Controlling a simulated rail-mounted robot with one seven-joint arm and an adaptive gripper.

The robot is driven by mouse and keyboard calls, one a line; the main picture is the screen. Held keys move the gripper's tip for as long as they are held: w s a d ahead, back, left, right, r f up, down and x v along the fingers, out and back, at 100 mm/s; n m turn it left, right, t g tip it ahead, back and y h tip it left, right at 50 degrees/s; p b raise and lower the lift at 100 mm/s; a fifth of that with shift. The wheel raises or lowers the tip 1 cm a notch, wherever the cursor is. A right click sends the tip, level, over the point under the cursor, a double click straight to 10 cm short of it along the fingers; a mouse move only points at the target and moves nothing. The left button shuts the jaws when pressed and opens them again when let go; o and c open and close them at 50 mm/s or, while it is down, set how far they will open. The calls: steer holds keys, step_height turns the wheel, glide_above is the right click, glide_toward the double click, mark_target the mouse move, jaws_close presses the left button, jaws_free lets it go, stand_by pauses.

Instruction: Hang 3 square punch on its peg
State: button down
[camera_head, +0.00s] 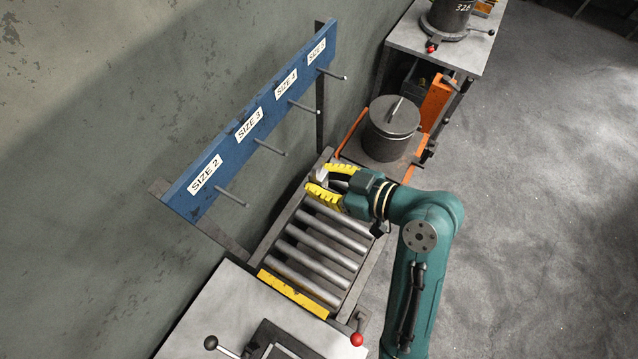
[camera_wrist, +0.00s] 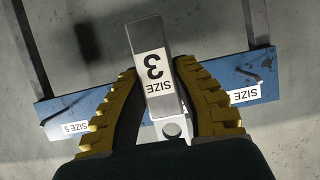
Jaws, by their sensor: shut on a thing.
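My gripper (camera_head: 333,186) is shut on the size 3 square punch, above the far part of the roller conveyor. In the wrist view the punch (camera_wrist: 152,68) is a grey square bar with a "SIZE 3" label and a round hole near the fingers. Yellow ridged fingers of my gripper (camera_wrist: 158,105) press on both its sides. In the head view the punch is mostly hidden between the fingers. The blue peg board (camera_head: 228,143) is on the wall to the left. Its SIZE 3 peg (camera_head: 270,148) is bare, between the SIZE 2 peg (camera_head: 233,197) and the SIZE 4 peg (camera_head: 302,107).
The roller conveyor (camera_head: 318,243) lies below my gripper, with a yellow end stop (camera_head: 292,294). A lidded grey pot (camera_head: 391,128) stands just beyond my gripper. The SIZE 5 peg (camera_head: 333,74) is also bare.

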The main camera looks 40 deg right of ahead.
mark_target(322, 176)
steer(key=w+a+f+b, duration=0.1)
steer(key=w+a, duration=0.3)
steer(key=w, duration=0.5)
steer(key=shift+b, duration=0.55)
steer(key=shift+f, duration=0.1)
stand_by(0.4)
steer(key=c, duration=0.9)
jaws_free()
steer(key=shift+f, duration=0.25)
steer(key=v, duration=1.2)
steer(key=shift+r, duration=0.25)
